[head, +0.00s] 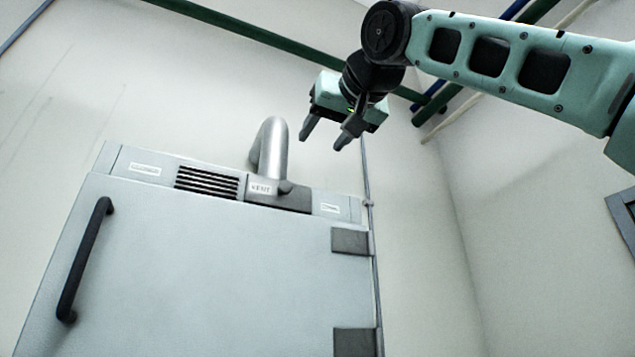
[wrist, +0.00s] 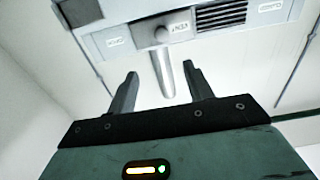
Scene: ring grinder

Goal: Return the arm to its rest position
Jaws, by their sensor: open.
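My gripper (head: 322,138) is raised in free air above and to the right of the grey cabinet's top in the head view. Its two dark fingers are apart, with nothing between them that it holds. In the wrist view the open fingers (wrist: 160,82) show below the cabinet's top panel, with the silver vent pipe (wrist: 163,75) seen beyond the gap between them. My arm reaches in from the upper right of the head view, bent at a dark joint above the gripper.
The grey cabinet (head: 210,270) has a shut-looking door with a black handle (head: 84,258) and dark hinges (head: 351,241). A silver pipe (head: 271,150) rises from its top beside a vent label. Green pipes (head: 240,33) run along the wall. Space right of the cabinet looks clear.

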